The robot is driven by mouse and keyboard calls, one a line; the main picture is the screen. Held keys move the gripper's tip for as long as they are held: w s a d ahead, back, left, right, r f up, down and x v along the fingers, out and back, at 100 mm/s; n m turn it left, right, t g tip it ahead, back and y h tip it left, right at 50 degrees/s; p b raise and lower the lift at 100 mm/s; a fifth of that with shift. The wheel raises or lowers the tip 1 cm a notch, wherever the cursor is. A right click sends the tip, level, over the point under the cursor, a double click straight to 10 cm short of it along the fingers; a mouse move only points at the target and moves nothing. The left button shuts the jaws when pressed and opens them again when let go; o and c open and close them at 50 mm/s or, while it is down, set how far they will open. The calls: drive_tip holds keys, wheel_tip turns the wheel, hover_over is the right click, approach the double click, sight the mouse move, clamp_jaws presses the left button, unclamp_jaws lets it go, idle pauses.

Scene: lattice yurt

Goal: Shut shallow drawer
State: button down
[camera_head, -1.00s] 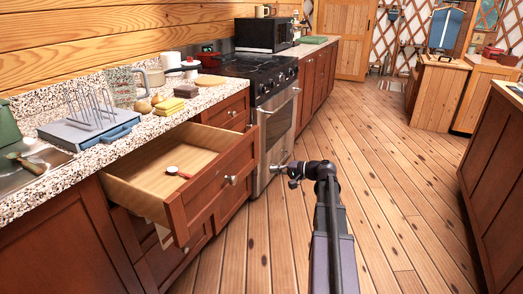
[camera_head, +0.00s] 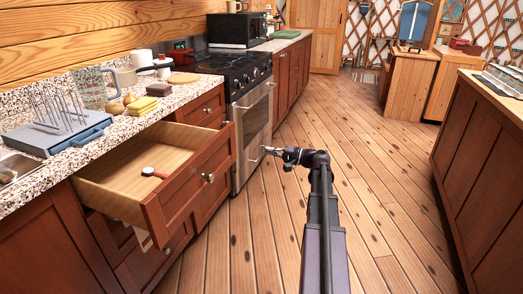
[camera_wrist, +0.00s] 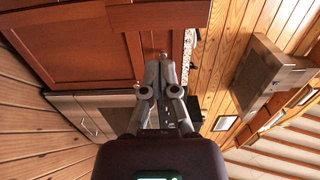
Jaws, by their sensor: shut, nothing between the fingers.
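The shallow drawer (camera_head: 190,190) is pulled well out from the counter front in the head view. It has a red-brown front, a pale wooden inside and a round metal knob (camera_head: 209,177). A small red-and-white item (camera_head: 152,172) lies inside it. My gripper (camera_head: 268,150) is to the right of the drawer front, apart from it, in front of the oven in the picture. In the wrist view my gripper (camera_wrist: 160,58) has its fingers together and empty. A red-brown panel (camera_wrist: 75,45) fills the upper left there; I cannot tell whether it is the drawer front.
More cabinet fronts (camera_head: 165,255) with a knob lie below the drawer. The stove (camera_head: 250,115) stands just beyond it. The speckled counter (camera_head: 130,125) holds a dish rack (camera_head: 60,130) and several small items. A dark island (camera_head: 480,150) bounds the right side. The plank floor between is clear.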

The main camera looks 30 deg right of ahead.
sight(233, 143)
drive_tip(key=x, duration=1.3)
drive_tip(key=shift+w+a, duration=0.1)
drive_tip(key=shift+w, duration=0.05)
drive_tip(key=shift+w, duration=0.1)
